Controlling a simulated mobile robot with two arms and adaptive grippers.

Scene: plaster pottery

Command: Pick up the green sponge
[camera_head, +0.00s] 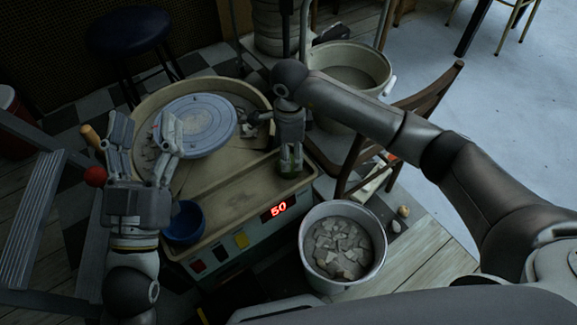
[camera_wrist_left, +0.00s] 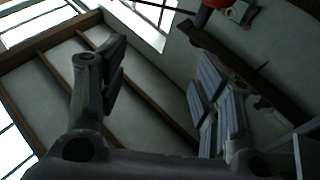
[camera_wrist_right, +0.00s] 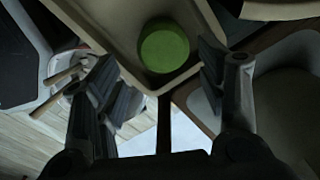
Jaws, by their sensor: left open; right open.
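The green sponge (camera_wrist_right: 164,45) is a round disc lying in a tan tray in the right wrist view. It lies beyond my open right gripper (camera_wrist_right: 158,78), roughly between the finger lines and apart from them. In the head view a little green (camera_head: 291,160) shows at the lower end of my right arm, which hides most of it; the right fingertips are hard to make out there. My left gripper (camera_head: 145,138) is open and empty, fingers pointing up, in front of the wheel basin. The left wrist view shows only wall and windows between its fingers.
The pottery wheel basin (camera_head: 224,205) holds a grey wheel disc (camera_head: 197,126). A blue bowl (camera_head: 186,222) sits at its front left corner. A bucket of plaster pieces (camera_head: 377,272), a wooden chair (camera_head: 434,88) and a large tub (camera_head: 383,65) stand to the right. A ladder (camera_head: 32,220) is at left.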

